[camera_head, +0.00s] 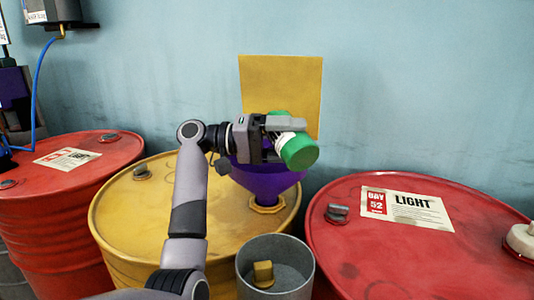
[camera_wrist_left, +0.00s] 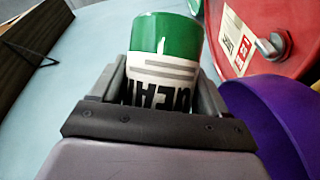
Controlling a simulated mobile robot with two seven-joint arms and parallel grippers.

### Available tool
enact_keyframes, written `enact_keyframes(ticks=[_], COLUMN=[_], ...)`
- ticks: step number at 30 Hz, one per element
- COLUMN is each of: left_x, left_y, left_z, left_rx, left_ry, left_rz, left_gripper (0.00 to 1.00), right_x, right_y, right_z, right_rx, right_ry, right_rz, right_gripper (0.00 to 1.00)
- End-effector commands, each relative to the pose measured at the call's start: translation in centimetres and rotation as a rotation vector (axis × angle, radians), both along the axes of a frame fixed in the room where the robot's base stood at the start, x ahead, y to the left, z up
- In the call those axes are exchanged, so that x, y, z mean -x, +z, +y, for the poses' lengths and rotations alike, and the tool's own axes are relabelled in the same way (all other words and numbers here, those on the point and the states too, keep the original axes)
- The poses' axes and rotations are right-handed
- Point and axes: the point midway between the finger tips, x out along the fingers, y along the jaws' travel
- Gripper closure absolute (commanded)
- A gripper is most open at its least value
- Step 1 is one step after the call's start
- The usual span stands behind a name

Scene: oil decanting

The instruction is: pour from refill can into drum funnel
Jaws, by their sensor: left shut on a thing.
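The refill can (camera_head: 299,151), white with green ends, is held above the purple drum funnel (camera_head: 266,183). It is tilted, with one green end towards the head camera and lower right. My left gripper (camera_head: 285,126) is shut on its middle. In the left wrist view the can (camera_wrist_left: 166,38) sits between the fingers (camera_wrist_left: 163,85), with dark lettering on its white band. The funnel stands on the yellow drum (camera_head: 130,215), its spout in a yellow collar. The purple funnel rim also shows in the left wrist view (camera_wrist_left: 275,120). No liquid stream is visible. My right gripper is out of view.
Red drums stand at left (camera_head: 45,185) and right (camera_head: 400,255), the right one labelled LIGHT. A grey bin (camera_head: 276,249) with a yellow piece inside stands in front. A yellow panel (camera_head: 281,85) is behind the can, near the blue wall.

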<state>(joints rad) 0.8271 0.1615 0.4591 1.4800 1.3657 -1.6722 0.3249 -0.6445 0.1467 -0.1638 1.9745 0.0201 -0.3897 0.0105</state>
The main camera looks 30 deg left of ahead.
Motion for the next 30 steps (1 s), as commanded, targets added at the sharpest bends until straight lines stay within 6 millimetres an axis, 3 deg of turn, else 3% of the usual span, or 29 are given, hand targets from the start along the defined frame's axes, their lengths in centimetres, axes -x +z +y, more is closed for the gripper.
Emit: enact_keyframes(ticks=[30], left_x=[-0.6], left_y=[1.3], left_z=[0.9], left_rx=[0.146], left_ry=[0.001], left_rz=[0.084], left_gripper=[0.68], right_x=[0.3], right_y=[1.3], right_z=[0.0], right_rx=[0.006], right_ry=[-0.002], right_rz=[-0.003], right_gripper=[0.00])
